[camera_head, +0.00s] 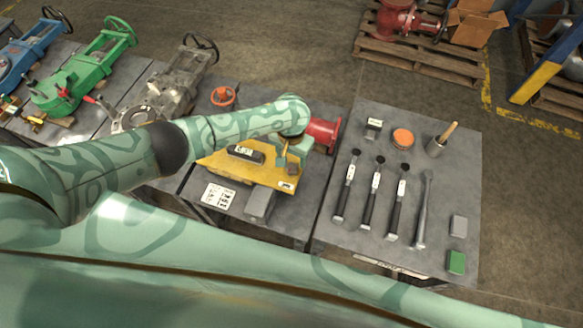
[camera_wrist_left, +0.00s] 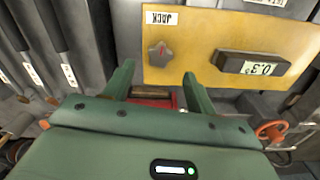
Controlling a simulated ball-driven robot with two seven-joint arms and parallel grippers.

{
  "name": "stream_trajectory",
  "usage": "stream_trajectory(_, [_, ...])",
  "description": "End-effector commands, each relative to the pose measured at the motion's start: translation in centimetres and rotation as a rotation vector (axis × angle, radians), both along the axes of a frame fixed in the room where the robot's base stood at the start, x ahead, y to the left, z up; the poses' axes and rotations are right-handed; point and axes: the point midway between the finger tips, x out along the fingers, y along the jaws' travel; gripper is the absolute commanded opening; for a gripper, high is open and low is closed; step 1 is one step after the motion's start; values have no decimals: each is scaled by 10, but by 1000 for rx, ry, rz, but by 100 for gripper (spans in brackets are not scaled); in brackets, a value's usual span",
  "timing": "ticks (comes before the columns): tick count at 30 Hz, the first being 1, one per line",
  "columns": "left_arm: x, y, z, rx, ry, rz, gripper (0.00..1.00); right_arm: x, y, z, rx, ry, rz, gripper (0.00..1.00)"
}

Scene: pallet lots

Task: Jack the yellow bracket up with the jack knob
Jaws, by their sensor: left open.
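The yellow bracket (camera_head: 222,163) lies on the middle bench in the head view, and its plate (camera_wrist_left: 215,30) fills the upper right of the left wrist view. The grey jack knob (camera_wrist_left: 161,54) sits on the plate beside a "JACK" label (camera_wrist_left: 164,17). A dark readout (camera_wrist_left: 232,60) showing about 0.3° is also on the plate; it shows in the head view (camera_head: 240,155). My left gripper (camera_wrist_left: 156,80) is open, its fingers pointing toward the plate on either side of the knob's line. It is apart from the knob. My right gripper is out of view.
A red flanged part (camera_head: 325,132) is just beyond my left gripper. An orange handwheel (camera_head: 222,96) and a grey block (camera_head: 260,203) are near the bracket. The right bench (camera_head: 330,225) holds several dark-handled tools, a cup and small blocks. Large valves stand at left.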

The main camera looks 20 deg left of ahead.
Motion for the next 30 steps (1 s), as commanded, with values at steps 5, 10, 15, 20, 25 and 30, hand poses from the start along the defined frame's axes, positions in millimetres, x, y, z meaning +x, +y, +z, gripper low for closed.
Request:
stream_trajectory(5, [0,0,-41,1,1,0,56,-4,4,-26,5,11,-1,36])
stream_trajectory(10, [0,0,-56,1,0,0,56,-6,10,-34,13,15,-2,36])
stream_trajectory(15, [0,0,-58,1,-1,-1,56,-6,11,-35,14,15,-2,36])
stream_trajectory(20, [0,0,-57,1,-1,-1,56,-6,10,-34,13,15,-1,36])
stream_trajectory(25, [0,0,-58,1,-1,-1,12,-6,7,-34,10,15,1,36])
stream_trajectory(30, [0,0,-57,1,-1,-3,12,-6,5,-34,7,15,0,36])
